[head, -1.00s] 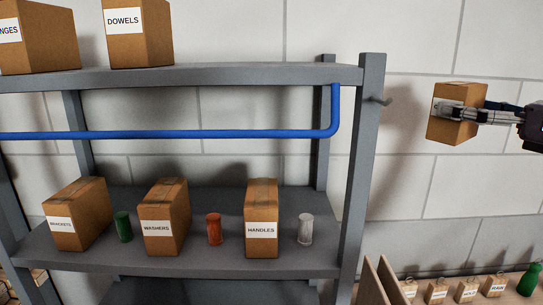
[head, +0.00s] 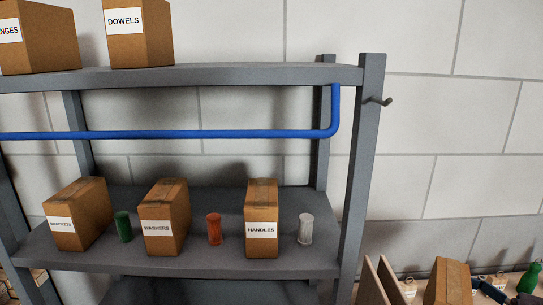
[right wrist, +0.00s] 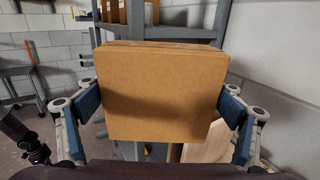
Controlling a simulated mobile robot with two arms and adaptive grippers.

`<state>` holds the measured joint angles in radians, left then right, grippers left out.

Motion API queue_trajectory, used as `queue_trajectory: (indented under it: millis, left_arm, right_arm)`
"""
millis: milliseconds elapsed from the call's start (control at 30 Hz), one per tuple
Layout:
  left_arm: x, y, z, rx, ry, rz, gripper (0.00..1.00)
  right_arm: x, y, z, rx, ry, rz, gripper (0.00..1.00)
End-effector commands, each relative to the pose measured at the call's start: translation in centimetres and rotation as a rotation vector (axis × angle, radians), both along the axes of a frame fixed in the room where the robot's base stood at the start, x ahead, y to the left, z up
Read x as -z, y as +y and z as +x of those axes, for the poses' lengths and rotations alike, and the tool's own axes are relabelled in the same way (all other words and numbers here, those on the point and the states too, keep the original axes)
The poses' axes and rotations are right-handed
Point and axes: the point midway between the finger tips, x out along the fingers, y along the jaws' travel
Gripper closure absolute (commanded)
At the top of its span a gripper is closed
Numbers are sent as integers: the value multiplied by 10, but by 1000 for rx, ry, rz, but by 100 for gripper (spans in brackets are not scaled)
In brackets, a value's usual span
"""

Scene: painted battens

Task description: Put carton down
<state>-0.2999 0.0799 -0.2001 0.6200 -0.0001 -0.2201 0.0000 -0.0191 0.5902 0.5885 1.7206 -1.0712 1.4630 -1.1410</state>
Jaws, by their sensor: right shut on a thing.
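A brown carton (head: 448,283) is at the bottom right of the head view, low in front of the area right of the shelf. My right gripper (head: 488,290) is beside it, partly cut off by the picture's edge. In the right wrist view the carton (right wrist: 160,92) fills the middle, between the blue pads of my right gripper (right wrist: 163,108), which is shut on it. The carton's label does not show in either view now. Whether its underside touches anything is hidden. My left gripper is not in view.
A grey shelf (head: 190,258) holds cartons labelled BRACKETS (head: 75,215), WASHERS (head: 165,217) and HANDLES (head: 261,218), with green, orange and white cans between them. A blue pipe (head: 200,134) crosses above. Small tagged blocks and a green bottle (head: 531,279) stand at lower right.

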Motion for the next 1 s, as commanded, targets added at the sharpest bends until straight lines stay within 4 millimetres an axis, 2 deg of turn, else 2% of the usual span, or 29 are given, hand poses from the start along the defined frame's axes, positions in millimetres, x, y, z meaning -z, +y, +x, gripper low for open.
queue_trajectory:
  millis: [100,233,467,667,967,1000]
  left_arm:
    - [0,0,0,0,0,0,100]
    - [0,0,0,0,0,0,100]
    - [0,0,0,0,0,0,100]
    - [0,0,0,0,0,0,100]
    - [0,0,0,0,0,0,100]
    - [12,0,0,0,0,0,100]
  right_arm:
    - [22,2,-27,-58,5,1,49]
    - [40,7,-52,-123,5,-1,49]
    - [55,39,-53,-60,-5,5,49]
    - [65,77,-55,-1,-5,7,49]
    - [62,137,-54,81,-5,7,49]
    - [76,138,-53,85,0,2,49]
